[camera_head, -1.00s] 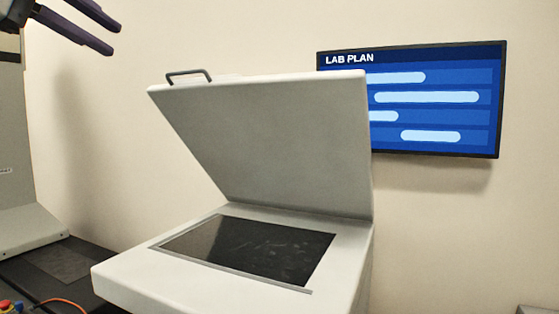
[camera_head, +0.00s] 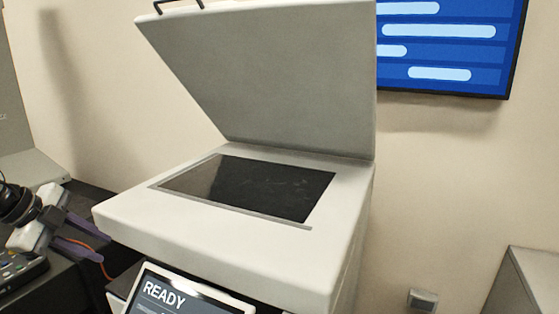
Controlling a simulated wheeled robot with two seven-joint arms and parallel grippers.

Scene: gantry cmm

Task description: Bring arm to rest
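My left gripper (camera_head: 98,250) is low at the left edge of the head view, beside the front left corner of the white machine. Its two purple fingers are apart, with nothing seen between them. The fingers point right, towards the machine. My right gripper is out of view.
The white machine (camera_head: 225,230) has its lid (camera_head: 280,80) raised over a dark glass window (camera_head: 255,185). A screen reading READY (camera_head: 185,295) is at its front. A wall display (camera_head: 450,50) hangs behind. A grey cabinet (camera_head: 525,285) stands at right. An orange cable runs near the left gripper.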

